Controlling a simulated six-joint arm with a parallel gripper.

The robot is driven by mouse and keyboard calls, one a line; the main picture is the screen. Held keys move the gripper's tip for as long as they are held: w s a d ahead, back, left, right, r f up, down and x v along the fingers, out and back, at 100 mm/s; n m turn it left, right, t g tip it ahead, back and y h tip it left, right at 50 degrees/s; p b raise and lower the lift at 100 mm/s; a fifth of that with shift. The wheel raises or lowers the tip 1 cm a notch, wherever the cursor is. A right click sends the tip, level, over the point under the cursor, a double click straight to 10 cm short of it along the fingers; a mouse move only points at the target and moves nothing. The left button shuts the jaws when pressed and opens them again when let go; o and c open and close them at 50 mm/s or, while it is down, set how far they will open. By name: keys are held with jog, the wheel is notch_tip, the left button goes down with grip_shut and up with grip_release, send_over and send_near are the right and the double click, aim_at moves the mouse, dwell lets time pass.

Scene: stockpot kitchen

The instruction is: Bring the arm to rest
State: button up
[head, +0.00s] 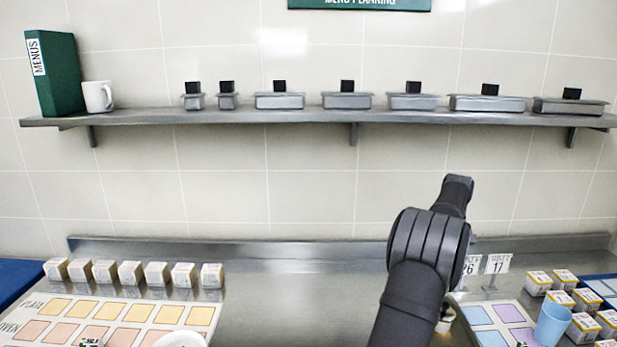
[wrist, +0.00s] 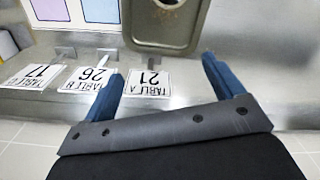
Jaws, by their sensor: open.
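My arm rises at the right of centre in the head view, and its gripper end is hidden there behind the arm links. In the wrist view my gripper (wrist: 160,80) is open, with two blue fingers set wide apart and nothing held between them. Beyond the fingers lie or stand number cards on the metal counter (wrist: 240,75): a Table A 21 card (wrist: 148,84), a Table B 26 card (wrist: 88,79) and a 17 card (wrist: 36,77). The 21 card appears near the left finger; I cannot tell the height between them.
A grey metal tray (wrist: 193,40) lies beyond the fingers. In the head view, white boxes (head: 130,273) line the left board (head: 75,333). A blue cup (head: 553,325) and yellow-white boxes (head: 538,283) stand at right. A wall shelf (head: 230,117) holds lidded pans. The middle counter is clear.

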jog(key=w+a+n, duration=0.3)
jog(key=a+n, duration=0.1)
jog(key=a, duration=1.5)
jog(key=w+a+n, duration=0.3)
jog(key=a+n, duration=0.2)
jog(key=a, duration=1.5)
jog(key=shift+d+f, duration=0.1)
jog(key=d+m, duration=0.5)
jog(key=d, duration=1.7)
jog(key=shift+s, duration=0.2)
